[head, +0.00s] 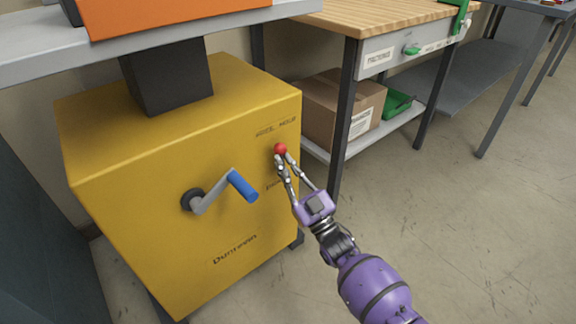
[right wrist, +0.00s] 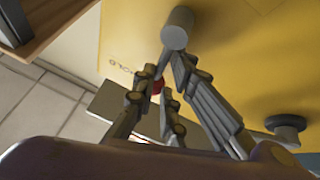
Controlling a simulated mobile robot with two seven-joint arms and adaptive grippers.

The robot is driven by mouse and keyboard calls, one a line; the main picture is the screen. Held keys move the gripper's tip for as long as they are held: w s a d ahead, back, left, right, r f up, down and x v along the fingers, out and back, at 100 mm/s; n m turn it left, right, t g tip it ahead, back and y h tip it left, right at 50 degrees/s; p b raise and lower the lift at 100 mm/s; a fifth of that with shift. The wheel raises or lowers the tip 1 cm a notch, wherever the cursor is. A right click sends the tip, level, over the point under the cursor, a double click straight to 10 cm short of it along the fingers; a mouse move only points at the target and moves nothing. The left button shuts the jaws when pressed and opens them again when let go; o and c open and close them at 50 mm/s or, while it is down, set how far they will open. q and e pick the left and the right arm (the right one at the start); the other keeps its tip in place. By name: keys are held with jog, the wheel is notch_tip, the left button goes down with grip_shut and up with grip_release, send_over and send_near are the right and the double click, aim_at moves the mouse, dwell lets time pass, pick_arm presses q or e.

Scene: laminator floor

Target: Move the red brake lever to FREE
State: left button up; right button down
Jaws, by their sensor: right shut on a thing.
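The brake lever's round red knob (head: 280,148) stands out at the right side of the yellow cabinet's front (head: 228,236). My right gripper (head: 284,163) is at the knob, its fingers closed around the lever. In the right wrist view the red knob (right wrist: 158,87) shows partly between the fingers, which hide most of the lever. Dark lettering lies above the lever and more below it; the fingers partly cover the lower label, and I cannot read FREE. My left gripper is not in view.
A crank with a blue handle (head: 242,186) sticks out of the cabinet front, left of my right gripper. A wooden-topped bench (head: 375,15) with a cardboard box (head: 340,104) and a green bin (head: 396,103) stands behind at right. The floor at right is clear.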

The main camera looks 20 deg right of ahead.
jog(key=shift+a+r+n+g+y, duration=0.15)
jog(key=shift+a+n+y, duration=0.2)
jog(key=shift+n+y, duration=0.25)
jog(key=shift+a+r+n+g+y, duration=0.15)
jog(key=shift+a+n+y, duration=0.25)
jog(key=shift+n, duration=0.3)
jog(key=shift+s+a+f+n+y+b, duration=0.1)
jog(key=shift+n+y+b, duration=0.1)
jog(key=shift+n+y, duration=0.15)
jog(key=shift+s+a+f+n+y+b, duration=0.15)
jog(key=shift+n+y, duration=0.1)
jog(key=shift+n, duration=0.2)
jog(key=shift+w+d, duration=0.1)
jog(key=c, duration=1.8)
grip_release()
jog(key=shift+w+r, duration=0.1)
jog(key=shift+o, duration=0.2)
jog(key=v, duration=1.2)
jog(key=shift+s, duration=0.2)
